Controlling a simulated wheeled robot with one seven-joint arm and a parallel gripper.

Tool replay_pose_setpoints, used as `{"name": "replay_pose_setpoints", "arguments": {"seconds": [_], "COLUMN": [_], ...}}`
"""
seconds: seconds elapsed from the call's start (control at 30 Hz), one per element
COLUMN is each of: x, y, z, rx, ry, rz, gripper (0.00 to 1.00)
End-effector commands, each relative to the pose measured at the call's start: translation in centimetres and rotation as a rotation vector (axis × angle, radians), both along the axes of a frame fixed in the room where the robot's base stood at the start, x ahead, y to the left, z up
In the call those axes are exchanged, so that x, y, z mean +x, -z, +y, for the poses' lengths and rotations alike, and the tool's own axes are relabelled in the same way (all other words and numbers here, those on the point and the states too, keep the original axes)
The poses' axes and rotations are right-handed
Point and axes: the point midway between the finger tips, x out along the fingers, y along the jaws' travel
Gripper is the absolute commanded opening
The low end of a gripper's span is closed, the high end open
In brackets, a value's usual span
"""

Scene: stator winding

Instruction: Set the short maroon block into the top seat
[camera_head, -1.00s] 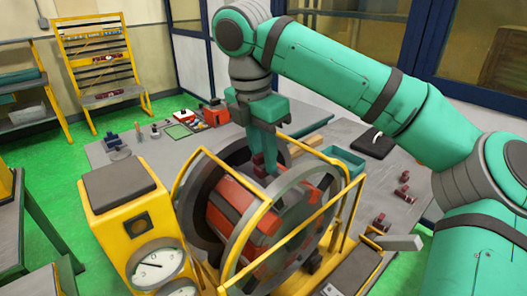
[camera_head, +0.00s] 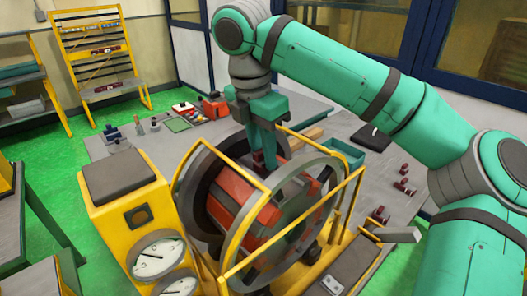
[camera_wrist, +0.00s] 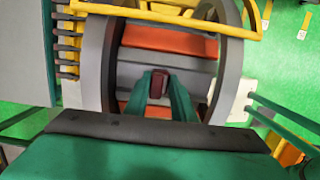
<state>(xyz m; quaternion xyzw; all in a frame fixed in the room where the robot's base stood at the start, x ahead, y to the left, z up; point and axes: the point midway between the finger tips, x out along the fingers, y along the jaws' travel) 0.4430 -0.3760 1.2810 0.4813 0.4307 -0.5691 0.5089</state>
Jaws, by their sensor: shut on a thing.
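My gripper (camera_head: 264,162) points down over the top of the stator drum, between its two large grey rings. In the wrist view its two green fingers (camera_wrist: 164,88) are shut on the short maroon block (camera_wrist: 159,84). The drum carries orange-red blocks (camera_head: 238,188) with grey surface between them. The top seat appears as a grey band (camera_wrist: 195,78) between orange-red blocks in the wrist view. The block is over this band; whether it touches the seat cannot be told. In the head view the fingers and a ring largely hide the block.
Yellow guard rails (camera_head: 215,152) and a grey ring (camera_head: 318,205) stand close around the gripper. A yellow gauge box (camera_head: 125,205) is at the left. Maroon parts (camera_head: 403,186) lie on the grey table at right, near a green tray (camera_head: 343,154).

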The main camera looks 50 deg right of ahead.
Motion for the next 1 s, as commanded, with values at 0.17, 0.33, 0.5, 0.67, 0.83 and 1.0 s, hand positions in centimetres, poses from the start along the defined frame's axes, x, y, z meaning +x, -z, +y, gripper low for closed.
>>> {"name": "replay_pose_setpoints", "arguments": {"seconds": [0.17, 0.33, 0.5, 0.67, 0.83, 1.0], "x": [0.0, 0.0, 0.0, 0.0, 0.1, 0.1], "y": [0.3, 0.3, 0.3, 0.1, -1.9, -5.0], "z": [0.0, 0.0, 0.0, 0.0, 0.4, 0.8], "rx": [0.000, 0.000, 0.000, -0.001, -0.002, -0.004], "ry": [0.000, 0.000, 0.001, 0.000, -0.001, 0.002], "rz": [-0.001, -0.001, 0.000, 0.000, -0.001, -0.001], "gripper": [0.00, 0.45, 0.45, 0.45, 0.45, 0.45]}}
